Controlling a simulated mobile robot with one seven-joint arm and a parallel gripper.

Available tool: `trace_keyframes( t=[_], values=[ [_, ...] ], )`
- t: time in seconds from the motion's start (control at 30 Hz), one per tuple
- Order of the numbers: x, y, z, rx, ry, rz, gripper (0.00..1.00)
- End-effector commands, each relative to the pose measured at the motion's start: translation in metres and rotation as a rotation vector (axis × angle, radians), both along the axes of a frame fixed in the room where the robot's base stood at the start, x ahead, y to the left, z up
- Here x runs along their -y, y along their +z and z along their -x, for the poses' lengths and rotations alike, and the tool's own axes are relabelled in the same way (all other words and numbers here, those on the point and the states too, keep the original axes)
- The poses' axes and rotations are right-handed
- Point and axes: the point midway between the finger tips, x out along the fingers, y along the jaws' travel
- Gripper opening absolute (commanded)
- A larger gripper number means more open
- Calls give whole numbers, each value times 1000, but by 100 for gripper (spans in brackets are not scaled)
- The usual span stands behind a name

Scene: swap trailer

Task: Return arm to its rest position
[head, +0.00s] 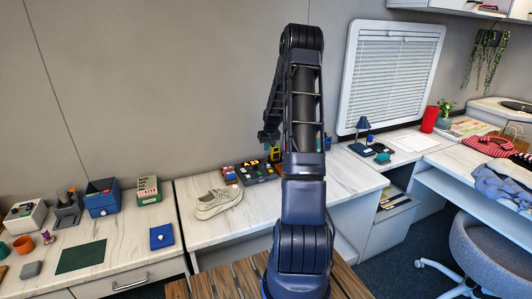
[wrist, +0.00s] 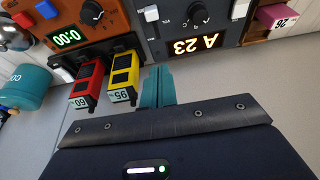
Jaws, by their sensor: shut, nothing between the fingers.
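My arm (head: 305,110) stands raised in the middle of the head view, bent at the top with its end hanging to the left, near the wall above the counter. My gripper (wrist: 158,75) shows in the wrist view as two teal fingers pressed together with nothing between them. The fingers point toward a grey device with an orange "A 23" display (wrist: 197,46), beside a yellow block marked 95 (wrist: 124,78). I cannot tell whether they touch anything. In the head view the gripper's fingertips are too small and dark to make out.
In the wrist view, a red block (wrist: 87,83), an orange-brown timer (wrist: 65,28) and a teal canister (wrist: 25,85) are close by. A beige shoe (head: 217,203) lies on the white counter left of my arm. A slatted wooden surface (head: 240,281) is below.

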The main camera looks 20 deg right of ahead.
Motion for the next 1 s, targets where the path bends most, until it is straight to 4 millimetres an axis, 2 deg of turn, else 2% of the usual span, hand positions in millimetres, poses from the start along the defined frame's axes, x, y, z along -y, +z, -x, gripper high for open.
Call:
trace_keyframes(
  t=[0.2, 0.73, 0.87, 1.0],
  values=[
    [0, 9, 3, -1, 0, 0, 0],
    [-2, 12, 4, 0, 2, 2, 0],
    [-13, 33, 12, 1, 7, 9, 0],
    [-33, 72, 30, 2, 14, 22, 0]
  ],
)
